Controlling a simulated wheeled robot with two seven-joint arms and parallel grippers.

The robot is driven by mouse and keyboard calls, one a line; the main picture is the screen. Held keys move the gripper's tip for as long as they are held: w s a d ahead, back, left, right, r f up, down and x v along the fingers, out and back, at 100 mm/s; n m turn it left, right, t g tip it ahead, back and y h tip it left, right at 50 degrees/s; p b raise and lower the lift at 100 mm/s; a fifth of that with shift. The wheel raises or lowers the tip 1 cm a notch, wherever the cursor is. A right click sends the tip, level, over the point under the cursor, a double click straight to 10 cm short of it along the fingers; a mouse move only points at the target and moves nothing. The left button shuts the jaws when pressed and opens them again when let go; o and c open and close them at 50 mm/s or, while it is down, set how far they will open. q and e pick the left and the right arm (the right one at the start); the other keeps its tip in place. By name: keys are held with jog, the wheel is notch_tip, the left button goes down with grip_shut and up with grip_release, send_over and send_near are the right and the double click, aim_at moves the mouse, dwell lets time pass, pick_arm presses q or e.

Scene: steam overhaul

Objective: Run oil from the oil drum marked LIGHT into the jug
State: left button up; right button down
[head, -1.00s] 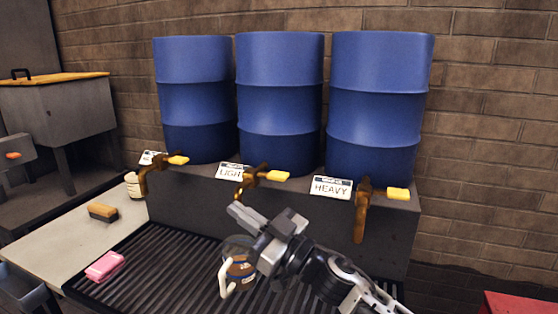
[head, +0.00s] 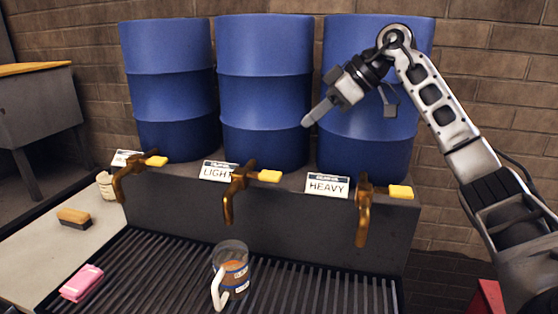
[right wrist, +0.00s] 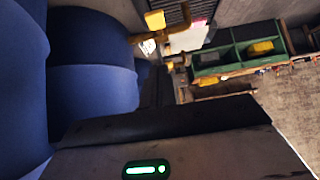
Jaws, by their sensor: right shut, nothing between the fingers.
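The LIGHT oil drum (head: 265,90) is the blue middle one of three, above its LIGHT label (head: 218,171). Its brass tap (head: 232,190) has a yellow handle (head: 270,177) pointing right, like the other taps. The clear jug (head: 233,262), with a white handle and a blue-and-white band, stands upright on the grating below that tap. Something brown shows inside it; no stream shows from the spout. My right gripper (head: 309,120) is shut and empty, raised in front of the drums, above and right of the LIGHT tap. My left gripper is not in view.
The HEAVY drum (head: 372,140) and its tap (head: 363,205) are at right; another drum (head: 170,90) is at left. The wrist view shows a green tray (right wrist: 238,58).

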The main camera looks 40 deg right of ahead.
send_over(266, 173)
jog(key=s+d, duration=0.2)
jog(key=s, duration=0.1)
jog(key=f, duration=0.3)
jog(key=f+p, duration=0.1)
jog(key=f, duration=0.2)
jog(key=shift+w+f, duration=0.2)
jog(key=shift+f, duration=0.1)
notch_tip(266, 173, down, 4)
jog(key=shift+w+a+r, duration=0.1)
jog(key=shift+w+r, duration=0.05)
jog(key=shift+r, duration=0.05)
jog(key=shift+f, duration=0.45)
